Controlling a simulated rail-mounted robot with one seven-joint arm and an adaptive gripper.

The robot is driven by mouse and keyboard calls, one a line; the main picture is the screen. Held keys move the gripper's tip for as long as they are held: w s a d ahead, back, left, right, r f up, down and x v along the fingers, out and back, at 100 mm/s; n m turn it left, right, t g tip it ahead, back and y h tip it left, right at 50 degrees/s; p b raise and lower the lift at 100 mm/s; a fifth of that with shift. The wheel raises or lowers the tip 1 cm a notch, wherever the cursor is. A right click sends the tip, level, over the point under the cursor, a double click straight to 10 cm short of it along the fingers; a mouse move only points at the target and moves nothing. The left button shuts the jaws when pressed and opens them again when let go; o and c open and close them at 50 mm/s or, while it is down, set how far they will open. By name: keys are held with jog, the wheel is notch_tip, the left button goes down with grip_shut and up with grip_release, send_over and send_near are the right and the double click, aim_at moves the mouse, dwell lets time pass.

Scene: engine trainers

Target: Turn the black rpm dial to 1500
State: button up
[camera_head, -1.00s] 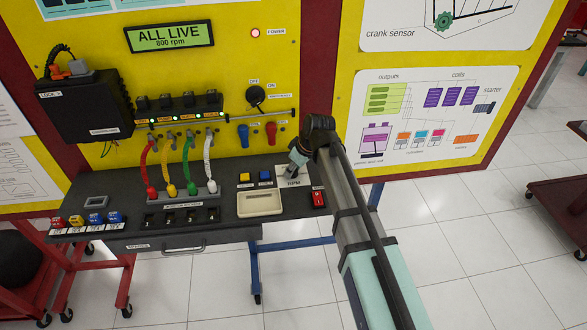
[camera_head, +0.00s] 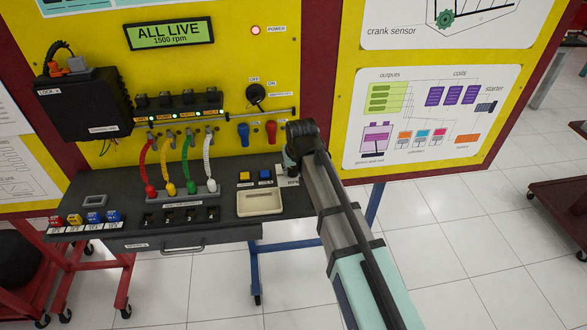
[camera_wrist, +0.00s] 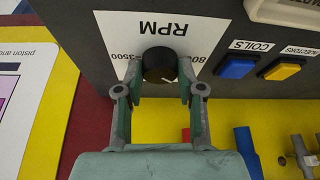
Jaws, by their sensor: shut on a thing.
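The black rpm dial (camera_wrist: 159,66) sits on the white RPM plate (camera_wrist: 195,35) in the wrist view, upside down there. My gripper (camera_wrist: 160,85) has one finger on each side of the dial and is shut on it. A light pointer mark shows on the dial's near right edge. In the head view my arm's end hides the dial, and only an edge of the RPM plate (camera_head: 288,182) shows. The display (camera_head: 169,35) reads "ALL LIVE" and "1500 rpm".
A blue button (camera_wrist: 237,66) and a yellow button (camera_wrist: 282,69) lie beside the RPM plate. A cream tray (camera_head: 260,203) sits in front of them. Coloured cables (camera_head: 187,165) stand to the left, and a black switch (camera_head: 256,94) is on the yellow panel.

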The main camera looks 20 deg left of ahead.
jog(key=shift+a+m+t+h, duration=0.15)
jog(key=shift+m+h, duration=0.25)
jog(key=shift+m, duration=0.65)
jog(key=shift+d+m+t+h, duration=0.15)
jog(key=shift+m+h, duration=0.25)
jog(key=shift+m, duration=0.65)
jog(key=o, duration=1.1)
jog(key=shift+o, duration=0.2)
jog(key=shift+r, duration=0.1)
jog(key=a+v, duration=0.1)
jog(key=v, duration=1)
jog(key=shift+s+d+r, duration=0.25)
jog(key=shift+d+r, duration=0.1)
jog(key=shift+d, duration=0.1)
